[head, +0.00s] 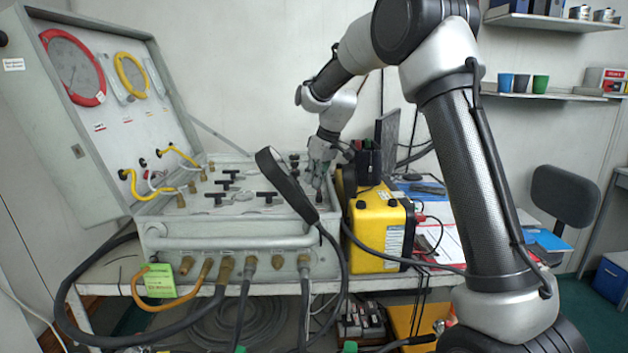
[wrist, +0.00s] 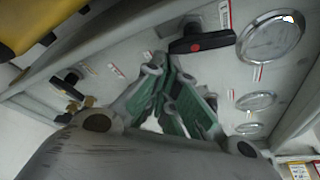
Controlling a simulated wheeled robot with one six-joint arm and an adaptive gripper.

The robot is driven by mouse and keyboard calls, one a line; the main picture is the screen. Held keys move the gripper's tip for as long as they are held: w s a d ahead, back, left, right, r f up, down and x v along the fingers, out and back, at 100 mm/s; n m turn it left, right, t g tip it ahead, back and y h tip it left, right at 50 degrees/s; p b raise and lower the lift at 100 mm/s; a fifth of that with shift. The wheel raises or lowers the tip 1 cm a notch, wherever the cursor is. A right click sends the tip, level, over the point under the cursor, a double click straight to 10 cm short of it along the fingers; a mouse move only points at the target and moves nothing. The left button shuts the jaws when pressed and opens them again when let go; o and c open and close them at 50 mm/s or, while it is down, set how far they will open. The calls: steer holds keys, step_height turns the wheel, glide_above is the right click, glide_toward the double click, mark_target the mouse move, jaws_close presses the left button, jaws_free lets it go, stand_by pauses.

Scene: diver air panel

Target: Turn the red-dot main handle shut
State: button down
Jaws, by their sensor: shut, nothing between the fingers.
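The red-dot main handle (wrist: 215,41) is a black bar with a red dot in the wrist view, upper middle, on the grey panel. My gripper (wrist: 167,62) shows green inner finger faces; its fingers meet at the tips with nothing held. The tips appear just below and left of the handle's left end; I cannot tell whether they touch it. In the head view my gripper (head: 318,180) is over the right end of the air panel (head: 235,228). There I cannot tell the red-dot handle from the other black handles.
Other black T-handles (head: 267,197) stand on the panel. A black lamp-like paddle (head: 285,180) rises in front of my gripper. A yellow case (head: 378,235) stands close on the right. The open lid with gauges (head: 75,68) is at left. Hoses hang along the front.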

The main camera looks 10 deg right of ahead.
steer(key=shift+d+m, duration=0.1)
steer(key=shift+m, duration=0.2)
stand_by(0.5)
steer(key=shift+s+d, duration=0.1)
steer(key=shift+d, duration=0.45)
stand_by(2.1)
steer(key=shift+d, duration=0.1)
stand_by(0.5)
